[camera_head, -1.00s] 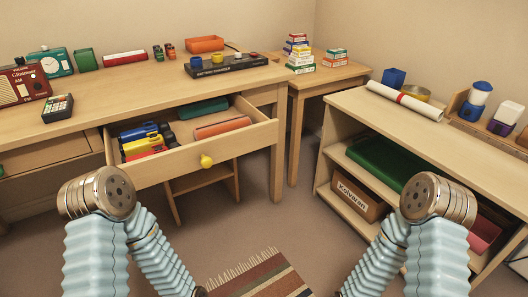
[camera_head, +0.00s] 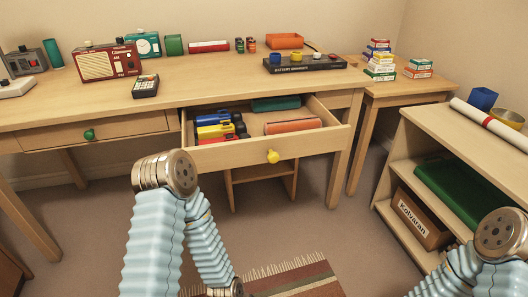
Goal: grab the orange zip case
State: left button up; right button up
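The orange zip case (camera_head: 293,126) lies in the right part of the open desk drawer (camera_head: 285,150), a long rounded shape. A dark teal case (camera_head: 276,103) lies behind it. Blue, yellow and red items with dark ends lie in the drawer's left part. Bent links of my two arms show in front, below the drawer on the left and by the shelf on the right. Neither gripper shows in the frame, and nothing of mine touches the orange zip case.
The drawer's yellow knob (camera_head: 273,157) faces me. The desk top (camera_head: 210,83) holds a red radio (camera_head: 108,63), a calculator (camera_head: 145,86), an orange tray (camera_head: 285,41) and a black board (camera_head: 304,64). A low shelf (camera_head: 450,131) stands right. A striped rug (camera_head: 295,279) lies on the floor.

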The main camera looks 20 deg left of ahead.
aim_at(283, 126)
jog(key=j+z, duration=0.15)
jog(key=j, duration=0.35)
jog(key=j+z, duration=0.15)
jog(key=j, duration=0.3)
jog(key=k+j+z, duration=0.1)
jog(key=j, duration=0.35)
jog(key=k+j+z, duration=0.15)
jog(key=j, duration=0.35)
jog(key=k+j+z, duration=0.15)
jog(key=j, duration=0.3)
